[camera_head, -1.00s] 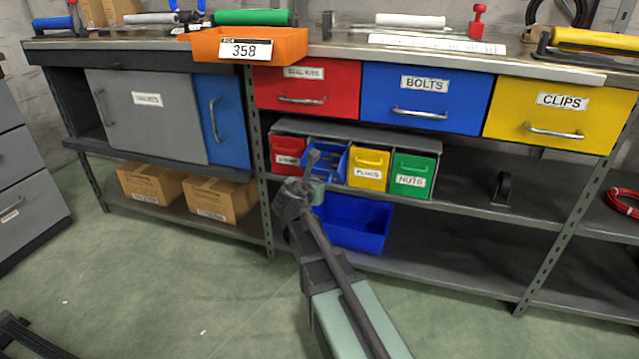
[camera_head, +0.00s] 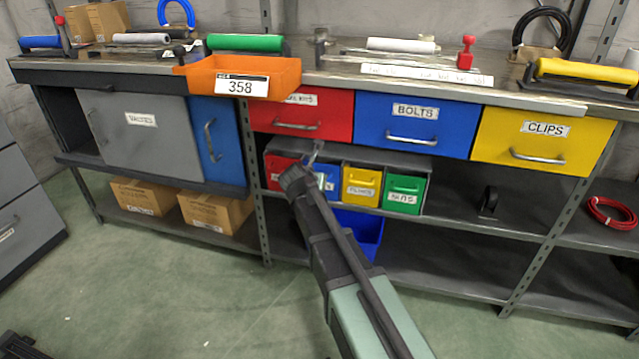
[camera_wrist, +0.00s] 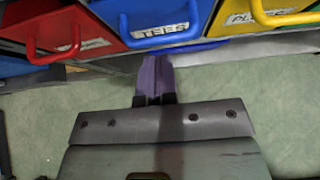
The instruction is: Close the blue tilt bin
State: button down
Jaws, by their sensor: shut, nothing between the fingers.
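The blue tilt bin (camera_head: 329,181) is in the row of small bins under the drawers, between a red bin (camera_head: 277,172) and a yellow bin (camera_head: 361,188). My arm partly covers it in the head view. My gripper (camera_head: 315,152) is shut and empty, in front of the bin row near the blue bin's upper left. In the wrist view, its fingers (camera_wrist: 153,80) point toward the blue front; contact cannot be told.
A green bin (camera_head: 404,190) ends the row. Red, blue and yellow drawers (camera_head: 417,123) hang above. A larger blue open bin (camera_head: 362,232) stands below, partly behind my arm. An orange bin (camera_head: 238,77) sits at the bench edge. The floor in front is clear.

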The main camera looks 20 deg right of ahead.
jog(key=shift+w+d+r+p, duration=0.2)
jog(key=shift+w+d+r, duration=0.1)
jog(key=shift+w, duration=0.15)
jog(key=shift+w+d+r+p, duration=0.2)
jog(key=shift+w+r, duration=0.05)
jog(key=shift+w, duration=0.15)
